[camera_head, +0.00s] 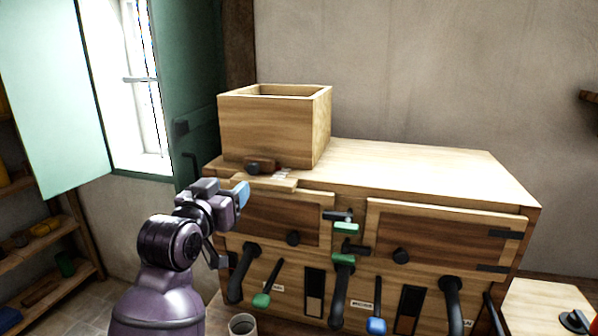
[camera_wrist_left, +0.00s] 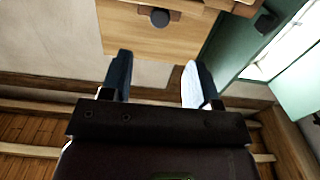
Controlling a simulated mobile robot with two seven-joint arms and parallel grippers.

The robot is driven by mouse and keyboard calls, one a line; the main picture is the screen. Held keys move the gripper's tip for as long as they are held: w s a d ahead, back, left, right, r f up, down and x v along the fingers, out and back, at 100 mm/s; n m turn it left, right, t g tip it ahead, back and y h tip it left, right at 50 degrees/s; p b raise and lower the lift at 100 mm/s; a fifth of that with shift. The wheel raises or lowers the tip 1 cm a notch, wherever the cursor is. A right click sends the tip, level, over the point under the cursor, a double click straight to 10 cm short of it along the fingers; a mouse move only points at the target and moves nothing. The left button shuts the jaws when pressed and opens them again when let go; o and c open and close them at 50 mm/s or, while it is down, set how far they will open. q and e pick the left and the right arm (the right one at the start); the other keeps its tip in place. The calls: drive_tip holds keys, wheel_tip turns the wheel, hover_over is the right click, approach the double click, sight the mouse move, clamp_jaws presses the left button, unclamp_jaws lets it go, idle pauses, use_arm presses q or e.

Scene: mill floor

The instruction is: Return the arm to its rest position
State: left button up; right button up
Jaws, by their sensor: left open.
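My left gripper (camera_head: 238,196) is at the left front corner of the wooden cabinet in the head view, with its purple arm coming up from below. In the left wrist view the two fingers of the left gripper (camera_wrist_left: 158,82) stand apart with nothing between them. Past the fingertips lies a wooden surface with a dark round knob (camera_wrist_left: 160,17). I cannot tell whether the gripper touches the cabinet. My right gripper is in neither view.
The wooden cabinet (camera_head: 430,172) carries an open wooden box (camera_head: 265,128) and has dark handles and coloured levers on its front. A cup (camera_head: 242,324) stands below. Shelves (camera_head: 40,262) and a green shutter (camera_head: 50,95) are at left. The cabinet top's right side is clear.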

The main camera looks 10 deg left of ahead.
use_arm(q)
drive_tip(key=s+a+f+g, duration=0.1)
drive_tip(key=s+f+g, duration=0.15)
drive_tip(key=f, duration=0.95)
drive_tip(key=s+a+f+g, duration=0.1)
drive_tip(key=s+f, duration=0.3)
drive_tip(key=f, duration=0.8)
drive_tip(key=s+f+g+b, duration=0.1)
drive_tip(key=s+f+g, duration=0.2)
drive_tip(key=s+f, duration=1.5)
drive_tip(key=shift+s+d+f+m+y, duration=0.15)
drive_tip(key=shift+d+f+m+y, duration=0.25)
drive_tip(key=shift+f, duration=0.45)
drive_tip(key=shift+d, duration=0.1)
